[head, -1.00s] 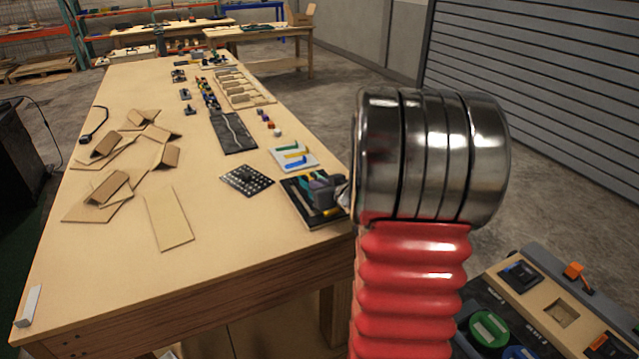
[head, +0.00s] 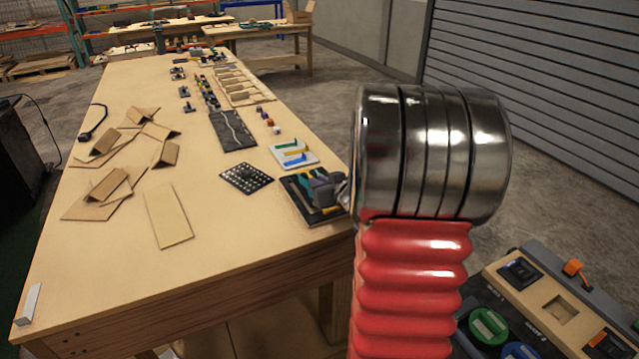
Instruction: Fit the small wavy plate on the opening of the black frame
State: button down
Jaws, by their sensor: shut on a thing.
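My gripper (head: 326,190) shows as a small grey shape low over a black tray-like frame (head: 296,206) at the table's right edge. My arm's metal joint and red sleeve hide part of this area. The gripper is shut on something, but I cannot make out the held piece. Teal and yellow parts show beside the gripper within the black frame. I cannot clearly see the frame's opening or identify the small wavy plate. A black board with a pale wavy line (head: 233,130) lies farther back on the table.
A white tray with coloured pieces (head: 293,155) and a dark dotted plate (head: 246,178) lie close by. Folded cardboard pieces (head: 125,150) and a flat board (head: 168,215) lie to the left. A console (head: 545,300) stands at lower right.

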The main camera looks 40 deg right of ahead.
jog(key=shift+f, duration=1.05)
dwell(1.8)
jog(key=c, duration=1.7)
grip_release()
jog(key=shift+s, duration=0.1)
jog(key=v, duration=1.3)
jog(key=shift+s+a+r, duration=0.1)
jog(key=shift+s+r, duration=0.05)
jog(key=shift+s, duration=0.15)
